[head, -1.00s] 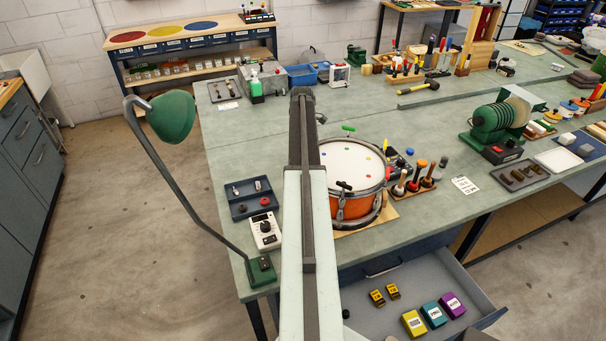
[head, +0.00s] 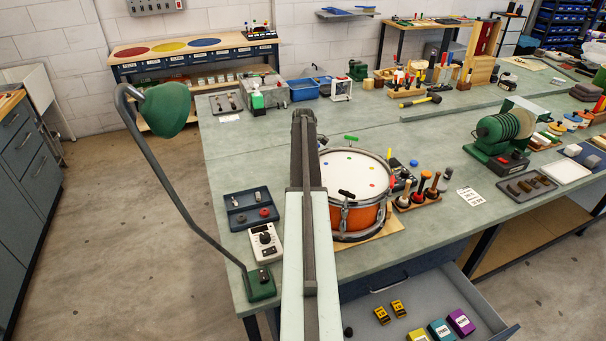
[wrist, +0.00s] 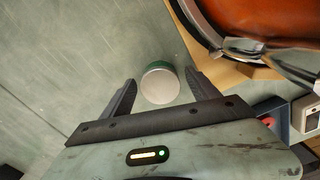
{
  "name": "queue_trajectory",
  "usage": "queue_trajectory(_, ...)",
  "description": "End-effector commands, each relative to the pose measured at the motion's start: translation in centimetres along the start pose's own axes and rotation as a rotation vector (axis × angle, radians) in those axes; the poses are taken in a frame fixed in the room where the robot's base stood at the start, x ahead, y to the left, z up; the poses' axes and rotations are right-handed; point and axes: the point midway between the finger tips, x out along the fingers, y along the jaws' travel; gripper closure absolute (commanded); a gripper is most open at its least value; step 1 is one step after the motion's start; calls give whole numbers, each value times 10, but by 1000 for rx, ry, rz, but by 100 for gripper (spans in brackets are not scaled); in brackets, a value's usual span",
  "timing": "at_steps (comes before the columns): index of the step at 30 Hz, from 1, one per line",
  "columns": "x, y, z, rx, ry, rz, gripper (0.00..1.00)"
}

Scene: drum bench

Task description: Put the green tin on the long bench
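The green tin (wrist: 160,84) shows in the wrist view as a round pale end with a green side. It appears to stand on the grey-green bench top, between the fingers of my gripper (wrist: 160,78). The fingers are open, with a visible gap on each side of the tin. The long bench (head: 420,140) runs across the head view with a grey-green top; its surface also fills the left of the wrist view (wrist: 60,60). In the head view my arm covers the tin and my gripper.
An orange drum (head: 352,185) on a wooden board is close to the tin, at the upper right in the wrist view (wrist: 255,22). A blue tray (head: 250,208), a white meter (head: 265,240) and a green lamp (head: 166,108) stand left of my arm. An open drawer (head: 480,300) juts out in front.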

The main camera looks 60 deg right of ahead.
Motion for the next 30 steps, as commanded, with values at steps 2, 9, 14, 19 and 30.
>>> queue_trajectory(2,0,0,0,0,0,0,31)
queue_trajectory(9,-4,0,1,1,0,0,31)
queue_trajectory(14,-24,0,1,1,0,0,31)
queue_trajectory(19,-60,0,1,1,0,0,31)
queue_trajectory(30,-125,0,2,2,0,0,31)
